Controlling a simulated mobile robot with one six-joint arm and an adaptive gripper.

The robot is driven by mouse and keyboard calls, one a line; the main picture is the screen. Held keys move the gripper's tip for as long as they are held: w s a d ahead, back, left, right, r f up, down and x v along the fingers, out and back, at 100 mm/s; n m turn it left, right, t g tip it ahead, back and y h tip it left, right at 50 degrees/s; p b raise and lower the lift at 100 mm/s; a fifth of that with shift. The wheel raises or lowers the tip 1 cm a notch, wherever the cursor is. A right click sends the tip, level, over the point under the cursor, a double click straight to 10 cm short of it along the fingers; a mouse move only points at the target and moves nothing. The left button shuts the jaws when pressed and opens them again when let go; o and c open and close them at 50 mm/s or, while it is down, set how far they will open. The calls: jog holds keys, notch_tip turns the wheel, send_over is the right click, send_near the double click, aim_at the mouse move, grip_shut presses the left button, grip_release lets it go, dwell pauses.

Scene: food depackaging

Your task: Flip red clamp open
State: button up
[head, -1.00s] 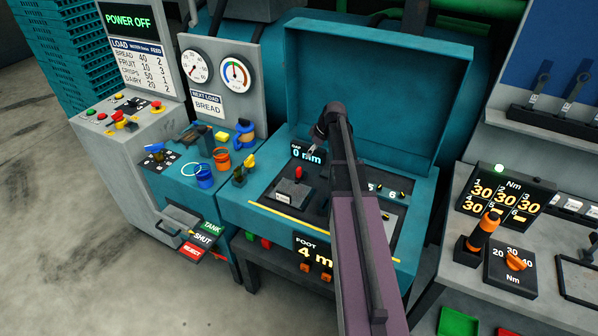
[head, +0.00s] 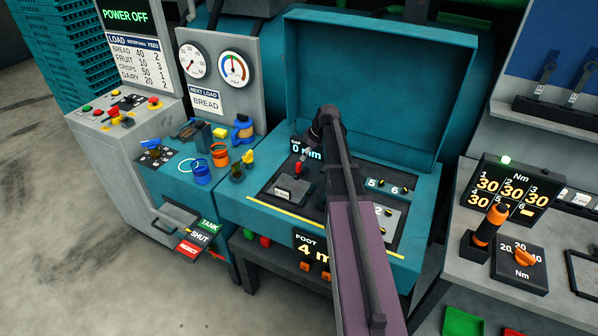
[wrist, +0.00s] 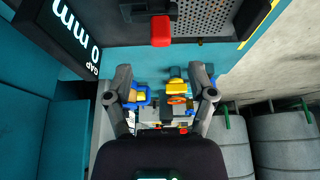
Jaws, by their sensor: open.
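The red clamp (head: 298,168) is a small red handle on a grey block in the dark recessed panel of the teal open-lidded station. In the wrist view a red block (wrist: 161,31), probably the clamp's handle, sits at the top centre beside a perforated grey plate. My gripper (wrist: 161,72) is open and empty, its two fingers spread below that red block in the picture, apart from it. In the head view the gripper is small and dark near the clamp, partly hidden by my wrist. Whether it touches the clamp there is unclear.
The "0 mm" gap display (head: 306,150) stands close behind the clamp. The raised teal lid (head: 380,85) walls off the back.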

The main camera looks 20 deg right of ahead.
aim_at(300, 164)
jog(key=shift+b+x, duration=3.8)
jog(key=shift+x, duration=0.65)
jog(key=shift+r, duration=0.1)
grip_shut()
